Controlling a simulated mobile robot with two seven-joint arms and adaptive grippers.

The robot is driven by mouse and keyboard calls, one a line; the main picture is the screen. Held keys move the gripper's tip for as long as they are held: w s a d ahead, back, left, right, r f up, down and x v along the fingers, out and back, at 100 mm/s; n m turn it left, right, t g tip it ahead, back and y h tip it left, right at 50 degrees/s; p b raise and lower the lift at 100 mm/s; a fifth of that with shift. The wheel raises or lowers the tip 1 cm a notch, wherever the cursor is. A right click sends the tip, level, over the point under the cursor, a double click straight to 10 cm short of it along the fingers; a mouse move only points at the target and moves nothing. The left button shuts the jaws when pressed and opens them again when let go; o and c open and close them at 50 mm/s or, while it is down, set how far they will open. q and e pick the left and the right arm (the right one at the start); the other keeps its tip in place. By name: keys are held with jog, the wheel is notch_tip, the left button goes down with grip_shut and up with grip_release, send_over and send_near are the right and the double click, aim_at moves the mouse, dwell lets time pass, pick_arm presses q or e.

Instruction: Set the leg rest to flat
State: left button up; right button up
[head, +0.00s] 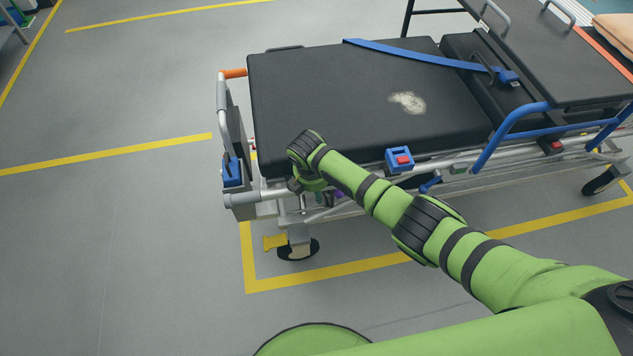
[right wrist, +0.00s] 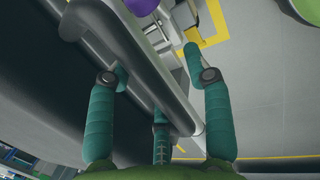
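The stretcher's black leg rest pad (head: 330,95) lies across the middle of the head view, its foot end at the left. It looks close to level; I cannot tell a slight tilt. A blue strap (head: 420,54) crosses it. My right gripper (head: 305,184) is at the near foot-end corner, beside and below the pad's edge, mostly hidden by my wrist. In the right wrist view, my right gripper's teal fingers (right wrist: 157,68) are spread on both sides of a grey bar (right wrist: 172,92); firm contact is not visible. My left gripper is not in view.
Blue-and-red buckle (head: 400,159) sits on the near side rail. A foot-end frame (head: 224,125) with an orange grip (head: 234,73) stands at the left. A caster (head: 298,250) is below. Purple knobs (right wrist: 141,6) show under the frame. Floor (head: 120,230) at left is clear.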

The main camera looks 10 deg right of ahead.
jog(key=shift+r, duration=0.85)
jog(key=v, duration=1)
jog(key=shift+s+r, duration=0.2)
jog(key=shift+r, duration=0.2)
jog(key=shift+a, duration=0.15)
